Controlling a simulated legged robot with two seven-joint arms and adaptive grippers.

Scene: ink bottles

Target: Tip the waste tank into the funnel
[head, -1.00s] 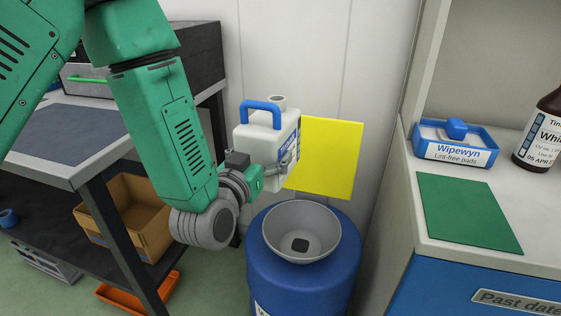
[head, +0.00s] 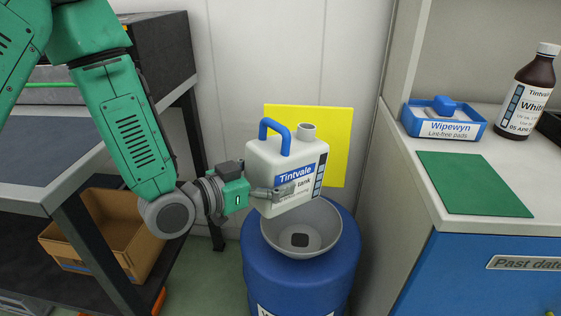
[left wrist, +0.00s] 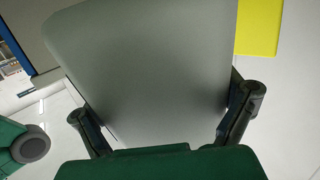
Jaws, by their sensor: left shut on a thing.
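The waste tank (head: 287,165) is a white jug with a blue handle, a "Tintvale" label and a round neck at its top right. It is tilted slightly, above the grey funnel (head: 325,236). My left gripper (head: 283,192) is shut on the tank's lower body from the left. In the left wrist view, the tank (left wrist: 150,70) fills the space between the two fingers (left wrist: 165,120). The funnel sits on top of the blue drum (head: 290,282), with a dark square opening in its bowl. The tank hides the funnel's back rim. My right gripper is not in view.
A yellow panel (head: 338,135) is behind the tank. At right, a white counter (head: 450,135) holds a green mat (head: 474,183), a blue Wipewyn box (head: 444,122) and a brown bottle (head: 530,95). A workbench (head: 60,190) with a cardboard box (head: 115,232) is at left.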

